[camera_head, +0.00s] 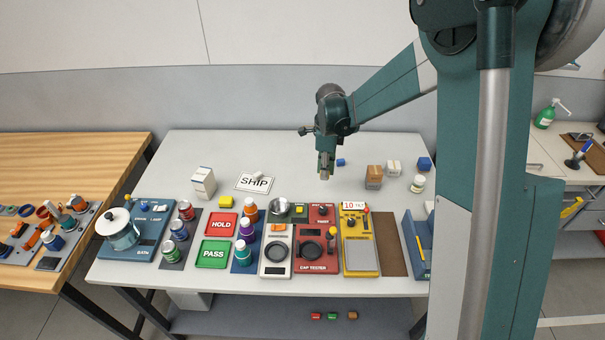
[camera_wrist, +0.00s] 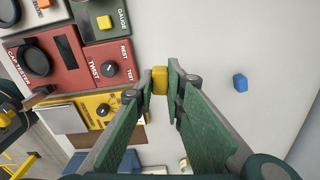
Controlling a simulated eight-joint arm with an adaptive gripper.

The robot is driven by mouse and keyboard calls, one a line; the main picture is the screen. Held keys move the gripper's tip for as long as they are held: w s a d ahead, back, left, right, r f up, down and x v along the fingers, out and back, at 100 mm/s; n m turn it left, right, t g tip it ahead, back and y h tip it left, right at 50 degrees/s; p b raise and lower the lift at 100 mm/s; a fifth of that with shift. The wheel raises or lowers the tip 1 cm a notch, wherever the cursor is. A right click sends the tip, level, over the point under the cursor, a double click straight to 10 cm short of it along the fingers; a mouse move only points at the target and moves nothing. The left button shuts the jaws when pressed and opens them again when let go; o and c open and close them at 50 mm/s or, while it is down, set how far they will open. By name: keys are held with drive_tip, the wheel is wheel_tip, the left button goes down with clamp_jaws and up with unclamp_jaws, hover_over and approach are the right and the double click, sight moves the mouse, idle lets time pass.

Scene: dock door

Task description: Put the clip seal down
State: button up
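A small yellow block, which I take to be the clip seal (camera_wrist: 160,80), sits between my fingertips in the wrist view. My gripper (camera_head: 325,175) points down over the open back middle of the table, and its fingers are closed against the block's two sides. In the head view the block is only a small yellowish patch at the fingertips. It appears to be held above the tabletop, but the gap is hard to judge. A small blue block (camera_wrist: 240,82) lies on the bare table right of the fingers; it also shows behind my gripper in the head view (camera_head: 341,162).
The red cap tester (camera_head: 317,262) and yellow tester (camera_head: 357,228) stand in front of my gripper. A SHIP card (camera_head: 249,185) and white box (camera_head: 203,183) lie left. A cardboard-brown box (camera_head: 374,177) and white jar (camera_head: 418,184) stand right. Table around the blue block is clear.

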drive_tip(key=w+a+n, duration=0.3)
drive_tip(key=a+n, duration=0.6)
drive_tip(key=a, duration=0.4)
drive_tip(key=n, duration=1.1)
hover_over(250, 186)
drive_tip(key=shift+r+p, duration=0.4)
drive_tip(key=shift+r, duration=0.05)
drive_tip(key=shift+f, duration=0.1)
drive_tip(key=shift+f, duration=3.05)
drive_tip(key=shift+f, duration=1.85)
drive_tip(key=shift+f, duration=0.2)
